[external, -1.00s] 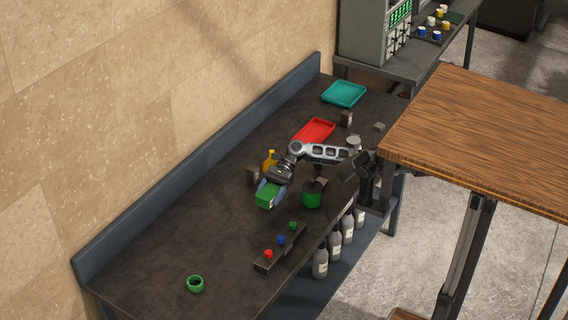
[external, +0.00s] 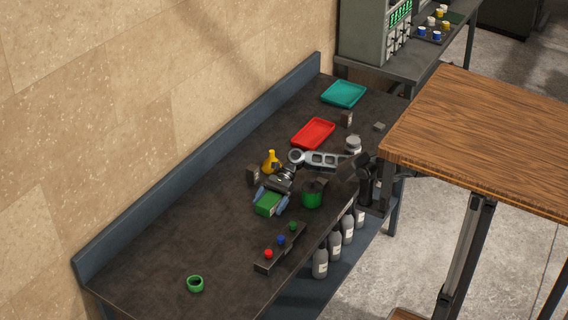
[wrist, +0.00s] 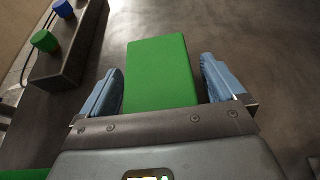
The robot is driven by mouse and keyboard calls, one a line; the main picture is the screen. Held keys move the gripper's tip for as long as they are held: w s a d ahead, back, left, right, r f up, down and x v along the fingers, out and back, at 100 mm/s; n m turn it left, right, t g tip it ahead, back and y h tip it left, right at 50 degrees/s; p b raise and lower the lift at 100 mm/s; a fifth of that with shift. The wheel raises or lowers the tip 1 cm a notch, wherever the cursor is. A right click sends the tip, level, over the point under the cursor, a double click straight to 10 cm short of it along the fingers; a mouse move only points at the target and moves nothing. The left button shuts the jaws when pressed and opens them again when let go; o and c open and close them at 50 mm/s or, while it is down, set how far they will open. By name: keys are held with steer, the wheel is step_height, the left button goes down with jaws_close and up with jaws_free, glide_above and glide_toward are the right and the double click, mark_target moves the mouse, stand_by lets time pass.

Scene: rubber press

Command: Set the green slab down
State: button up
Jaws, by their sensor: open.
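The green slab (external: 268,205) lies on the dark bench top, as far as the external view shows. In the wrist view the green slab (wrist: 160,72) sits between the two blue fingers, with a gap on each side. My gripper (external: 270,200) is open around it, low over the bench. In the wrist view my gripper (wrist: 162,88) shows both fingers apart from the slab's sides. The slab's near end is hidden behind the gripper body.
A button box (external: 280,248) with red, blue and green buttons stands close by. A green ring (external: 195,284) lies front left. The bench's left part is mostly clear.

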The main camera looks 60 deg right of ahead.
steer(key=shift+r, duration=0.15)
steer(key=v, duration=1.2)
